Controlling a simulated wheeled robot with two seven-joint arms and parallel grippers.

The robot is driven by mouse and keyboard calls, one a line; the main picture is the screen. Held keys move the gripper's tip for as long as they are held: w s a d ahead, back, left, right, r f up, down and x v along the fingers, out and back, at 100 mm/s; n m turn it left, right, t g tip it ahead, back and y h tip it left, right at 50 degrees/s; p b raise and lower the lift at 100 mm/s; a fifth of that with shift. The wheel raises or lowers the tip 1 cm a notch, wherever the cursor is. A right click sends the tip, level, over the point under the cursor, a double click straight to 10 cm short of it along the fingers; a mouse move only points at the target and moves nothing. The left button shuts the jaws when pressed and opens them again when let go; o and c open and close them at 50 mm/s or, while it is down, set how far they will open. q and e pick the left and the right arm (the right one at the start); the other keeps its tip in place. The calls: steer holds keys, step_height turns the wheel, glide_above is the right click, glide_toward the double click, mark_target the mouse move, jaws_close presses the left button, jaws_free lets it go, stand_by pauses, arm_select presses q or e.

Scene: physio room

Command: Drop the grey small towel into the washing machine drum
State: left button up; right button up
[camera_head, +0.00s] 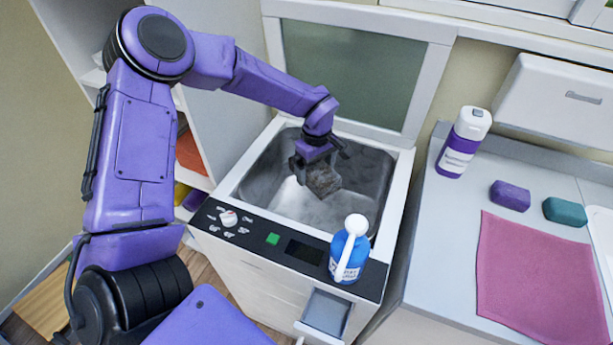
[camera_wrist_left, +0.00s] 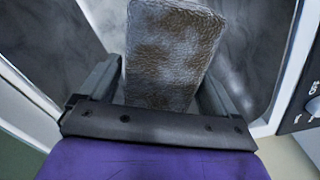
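The washing machine drum (camera_head: 285,200) is a grey metal tub, open at the top, with its glass lid (camera_head: 355,70) raised behind it. My left gripper (camera_head: 320,172) reaches down into the drum opening. It is shut on the grey small towel (camera_head: 322,180), which has brownish patches. In the left wrist view the towel (camera_wrist_left: 170,55) stands between the two fingers, with grey drum walls around it. How far the towel is above the drum floor is hard to tell. My right gripper is not in view.
A blue bottle with a white top (camera_head: 349,250) stands on the machine's front panel, beside an open drawer (camera_head: 326,312). On the right counter are a purple bottle (camera_head: 462,145), purple and teal blocks and a pink cloth (camera_head: 540,275). Shelves stand at the left.

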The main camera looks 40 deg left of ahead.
arm_select(q)
steer(key=shift+w, duration=0.2)
step_height(320, 180, up, 10)
steer(key=shift+r+b, duration=0.2)
steer(key=shift+b, duration=0.1)
stand_by(0.4)
